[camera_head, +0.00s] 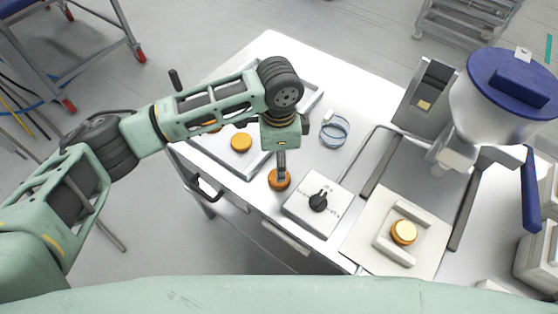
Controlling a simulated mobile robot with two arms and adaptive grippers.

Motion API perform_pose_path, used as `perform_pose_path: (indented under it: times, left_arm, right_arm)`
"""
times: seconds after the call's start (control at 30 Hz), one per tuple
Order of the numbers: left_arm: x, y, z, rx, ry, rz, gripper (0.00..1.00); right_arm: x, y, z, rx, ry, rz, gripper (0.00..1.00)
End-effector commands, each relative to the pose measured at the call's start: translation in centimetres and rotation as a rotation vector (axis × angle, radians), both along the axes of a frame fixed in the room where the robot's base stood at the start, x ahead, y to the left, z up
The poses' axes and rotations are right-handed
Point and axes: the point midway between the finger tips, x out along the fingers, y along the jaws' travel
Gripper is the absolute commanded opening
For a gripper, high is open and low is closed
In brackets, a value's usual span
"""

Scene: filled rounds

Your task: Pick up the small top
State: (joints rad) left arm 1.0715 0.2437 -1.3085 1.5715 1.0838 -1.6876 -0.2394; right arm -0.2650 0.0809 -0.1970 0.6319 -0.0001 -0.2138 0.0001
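Several golden-brown rounds are in view; I cannot tell for certain which one is the small top. One round (279,181) is directly under my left gripper (281,170), near the table's front edge. The gripper points down and its fingers overlap this round, seen edge-on, so their opening and any grip are unclear. Another round (241,143) lies on the grey tray (247,172), and one more (212,127) is partly hidden behind my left arm. A lighter golden round (404,232) sits in a white holder (387,249). My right gripper is not in view.
A white box with a black knob (318,201) stands just right of my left gripper. A blue-lidded hopper machine (505,95) stands at the right. A clear ring-shaped item (334,131) lies behind the gripper. The white table (272,48) is bare at its back left.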

Motion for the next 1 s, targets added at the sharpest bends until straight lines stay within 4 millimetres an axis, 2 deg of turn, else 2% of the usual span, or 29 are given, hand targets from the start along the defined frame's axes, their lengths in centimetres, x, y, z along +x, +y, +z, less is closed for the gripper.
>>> perform_pose_path:
  times: [0.13, 0.3, 0.4, 0.5, 0.6, 0.73, 0.83, 1.0]
  left_arm:
    - [-0.1, 0.0, -1.6, 0.002, 0.003, 0.000, 0.63]
    - [-0.1, 0.1, -3.5, 0.003, 0.003, 0.000, 0.63]
    - [-0.1, 0.1, -5.1, 0.003, 0.003, 0.001, 0.63]
    - [-0.1, 0.0, -6.6, 0.002, 0.003, 0.000, 0.63]
    - [-0.1, 0.0, -7.3, 0.001, 0.001, -0.001, 0.63]
    - [-0.1, 0.0, -7.5, 0.001, 0.000, -0.001, 0.63]
    - [-0.1, 0.0, -7.5, 0.000, 0.000, -0.001, 0.63]
    - [-0.1, 0.0, -7.4, 0.000, 0.000, -0.001, 0.49]
  right_arm:
    - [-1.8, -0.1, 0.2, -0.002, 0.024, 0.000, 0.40]
    - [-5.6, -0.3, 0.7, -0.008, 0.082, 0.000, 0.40]
    - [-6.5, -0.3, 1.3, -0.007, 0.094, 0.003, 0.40]
    - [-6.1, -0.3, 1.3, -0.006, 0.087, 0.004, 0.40]
    - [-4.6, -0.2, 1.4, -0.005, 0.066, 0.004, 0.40]
    - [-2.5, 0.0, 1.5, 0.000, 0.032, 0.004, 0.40]
    - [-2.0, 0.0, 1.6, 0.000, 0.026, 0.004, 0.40]
    - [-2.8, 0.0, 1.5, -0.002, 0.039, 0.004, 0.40]
